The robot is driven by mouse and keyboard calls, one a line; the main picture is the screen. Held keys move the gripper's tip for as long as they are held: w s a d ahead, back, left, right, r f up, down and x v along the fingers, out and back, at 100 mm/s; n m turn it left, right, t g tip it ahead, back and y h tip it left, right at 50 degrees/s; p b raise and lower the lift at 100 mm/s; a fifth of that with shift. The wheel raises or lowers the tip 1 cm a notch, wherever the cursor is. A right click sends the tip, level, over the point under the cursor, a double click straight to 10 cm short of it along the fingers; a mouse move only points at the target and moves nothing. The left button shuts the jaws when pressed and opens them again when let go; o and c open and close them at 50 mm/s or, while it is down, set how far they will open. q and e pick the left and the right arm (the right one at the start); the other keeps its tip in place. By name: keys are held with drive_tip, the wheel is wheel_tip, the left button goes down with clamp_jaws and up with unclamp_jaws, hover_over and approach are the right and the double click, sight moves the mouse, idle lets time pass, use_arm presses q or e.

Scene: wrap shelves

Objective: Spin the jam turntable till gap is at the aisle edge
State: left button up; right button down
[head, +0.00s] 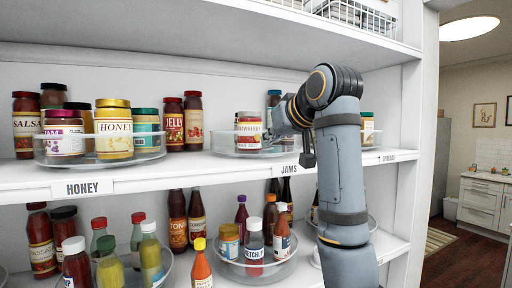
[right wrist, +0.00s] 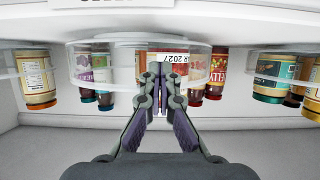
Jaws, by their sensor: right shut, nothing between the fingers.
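The jam turntable (head: 226,146) is a clear round tray behind the JAMS label (head: 290,169) on the middle shelf. A strawberry jar (head: 249,131) stands on it, and a dark-lidded jar (head: 273,98) shows behind my wrist. My right gripper (head: 272,139) is at the tray's right side, partly hidden by its own wrist. In the right wrist view, which is upside down, my shut, empty fingers (right wrist: 160,74) are at the turntable's rim (right wrist: 125,40), overlapping a jar label. Contact cannot be told. My arm hides the tray's right part, so the gap cannot be made out.
A honey turntable (head: 100,160) with several jars stands to the left. Red-labelled jelly jars (head: 174,123) stand between the two trays. A green-lidded jar (head: 367,128) is at the right, near the upright (head: 421,140). Bottles and another turntable (head: 257,268) fill the shelf below.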

drive_tip(key=shift+a, duration=1.1)
